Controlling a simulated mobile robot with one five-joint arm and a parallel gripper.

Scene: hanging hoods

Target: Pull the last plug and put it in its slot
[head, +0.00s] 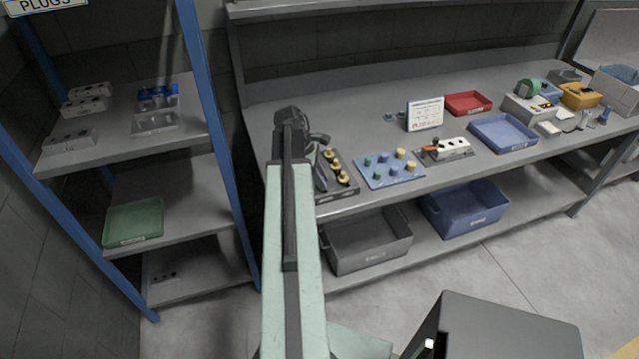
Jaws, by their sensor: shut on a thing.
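My arm reaches up the middle of the head view, and my gripper (318,143) is at its far end, over the left end of the workbench. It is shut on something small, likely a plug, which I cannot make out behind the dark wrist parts. Just right of the gripper lies a dark tray (350,194) with several brass-yellow plugs (336,167) standing in it. My arm and gripper cover its left side. Beside it, a blue board (405,178) carries yellow and blue-green pegs. Further right, a white block (455,146) with dark holes sits on a grey plate, an orange piece at its left end.
The workbench (275,110) holds a small sign (425,114), a red tray (467,103) and a blue tray (503,132). Bins stand underneath, grey (368,245) and blue (466,210). A blue-posted shelf (130,150) at left holds grey blocks and a green tray (133,222).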

